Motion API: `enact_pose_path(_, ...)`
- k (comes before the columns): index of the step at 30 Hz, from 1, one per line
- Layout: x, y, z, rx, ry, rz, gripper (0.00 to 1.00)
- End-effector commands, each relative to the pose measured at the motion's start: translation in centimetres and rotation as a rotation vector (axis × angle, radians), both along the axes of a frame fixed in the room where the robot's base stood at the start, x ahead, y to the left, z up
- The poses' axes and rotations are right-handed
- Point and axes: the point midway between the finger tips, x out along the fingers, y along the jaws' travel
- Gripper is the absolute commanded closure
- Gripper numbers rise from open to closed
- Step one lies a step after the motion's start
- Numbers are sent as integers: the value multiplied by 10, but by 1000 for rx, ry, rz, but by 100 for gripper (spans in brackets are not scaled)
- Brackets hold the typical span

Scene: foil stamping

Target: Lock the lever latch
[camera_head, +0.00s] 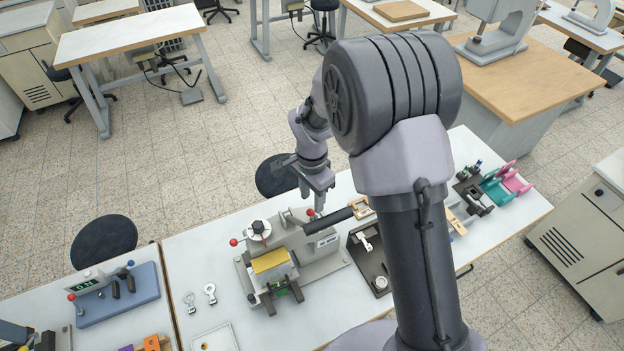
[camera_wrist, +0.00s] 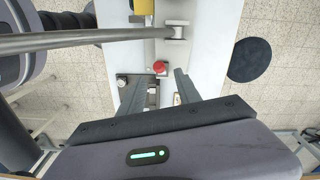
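The foil stamping machine (camera_head: 318,262) stands on the white table in the head view, with a yellow block (camera_head: 270,262) at its front. One red knob (camera_head: 233,242) is at its left side. Another red knob (camera_head: 311,212) is at its top, near the black-handled lever (camera_head: 330,221). I cannot tell for sure which part is the lever latch. My gripper (camera_head: 320,203) points down above the top red knob. In the wrist view my gripper (camera_wrist: 158,88) is open, and a red knob (camera_wrist: 159,67) shows in the gap between the fingers, with no visible contact.
A metal bar (camera_wrist: 85,40) crosses the wrist view close to the fingers. A dark plate with a small fixture (camera_head: 375,258) lies right of the machine. Two small metal pieces (camera_head: 210,292) lie left of it. A stool (camera_head: 275,176) stands behind the table.

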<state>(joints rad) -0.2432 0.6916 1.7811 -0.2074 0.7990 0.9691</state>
Motion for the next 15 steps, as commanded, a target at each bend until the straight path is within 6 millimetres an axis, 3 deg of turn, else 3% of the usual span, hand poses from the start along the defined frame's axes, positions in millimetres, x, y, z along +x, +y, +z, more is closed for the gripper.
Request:
enact_pose_path(3,2,0,39,1,-5,-1,60)
enact_pose_path(6,2,0,65,1,-4,0,60)
enact_pose_path(10,2,0,87,0,-1,1,60)
enact_pose_path(15,1,0,96,0,0,0,60)
